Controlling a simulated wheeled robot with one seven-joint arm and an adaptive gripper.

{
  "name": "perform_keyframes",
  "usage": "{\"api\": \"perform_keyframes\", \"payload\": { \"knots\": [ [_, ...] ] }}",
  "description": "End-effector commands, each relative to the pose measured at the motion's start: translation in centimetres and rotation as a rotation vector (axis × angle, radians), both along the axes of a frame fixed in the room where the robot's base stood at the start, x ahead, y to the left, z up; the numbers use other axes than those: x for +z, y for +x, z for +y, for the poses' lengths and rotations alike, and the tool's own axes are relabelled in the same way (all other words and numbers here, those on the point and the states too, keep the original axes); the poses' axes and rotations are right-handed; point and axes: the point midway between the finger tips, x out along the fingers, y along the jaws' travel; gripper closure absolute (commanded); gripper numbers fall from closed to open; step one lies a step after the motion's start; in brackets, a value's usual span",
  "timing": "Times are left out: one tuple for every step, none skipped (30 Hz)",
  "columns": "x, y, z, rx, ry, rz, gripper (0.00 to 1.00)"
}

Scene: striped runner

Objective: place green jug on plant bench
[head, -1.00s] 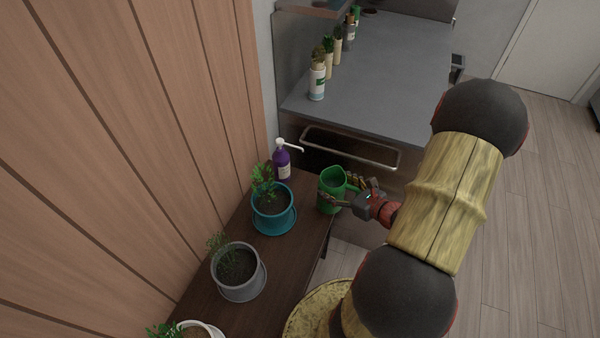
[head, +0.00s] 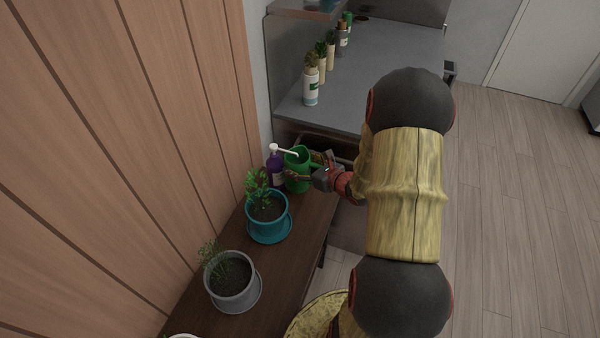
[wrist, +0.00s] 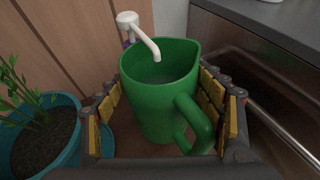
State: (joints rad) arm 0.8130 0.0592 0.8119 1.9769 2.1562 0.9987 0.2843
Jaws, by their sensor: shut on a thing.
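The green jug (head: 298,172) is upright over the far end of the dark wooden plant bench (head: 292,262). My gripper (head: 306,172) is shut on it from the right. In the wrist view the green jug (wrist: 158,95) sits between my yellow-padded fingers, its handle towards the camera. The jug's base is partly hidden, and I cannot tell whether it touches the bench top.
A purple pump bottle (head: 275,165) with a white nozzle stands close beside the jug. A teal plant pot (head: 268,215) and a grey plant pot (head: 233,282) stand nearer on the bench. A grey counter (head: 385,75) holding several bottles lies behind.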

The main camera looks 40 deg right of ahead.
Motion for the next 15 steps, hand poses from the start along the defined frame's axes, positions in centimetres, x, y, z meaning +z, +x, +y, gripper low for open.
{"api": "perform_keyframes", "payload": {
  "knots": [
    [-0.9, 0.1, 0.0, 0.002, 0.001, -0.001, 0.9],
    [-1.4, 0.0, 0.0, 0.002, 0.001, -0.001, 0.9],
    [-2.0, 0.0, 0.0, 0.002, 0.0, -0.002, 0.9],
    [-2.5, 0.0, 0.0, 0.002, 0.001, -0.002, 0.9],
    [-2.8, 0.0, 0.0, 0.002, 0.001, -0.002, 0.9],
    [-3.2, 0.0, 0.0, 0.001, 0.0, -0.003, 0.9],
    [-3.4, 0.1, 0.0, 0.002, -0.001, -0.003, 0.9],
    [-3.5, 0.1, 0.0, 0.002, -0.001, -0.004, 0.9],
    [-3.5, 0.1, -0.1, 0.001, -0.003, -0.004, 0.9],
    [-3.4, 0.1, -0.1, 0.001, -0.004, -0.004, 0.9],
    [-3.4, 0.1, -0.1, 0.001, -0.004, -0.004, 0.9],
    [-3.3, 0.1, -0.1, 0.001, -0.004, -0.004, 0.9],
    [-3.3, 0.1, 0.0, 0.001, -0.004, -0.004, 0.9],
    [-3.3, 0.1, 0.0, 0.001, -0.004, -0.004, 0.9],
    [-3.3, 0.1, 0.0, 0.001, -0.004, -0.004, 0.9]
  ]
}}
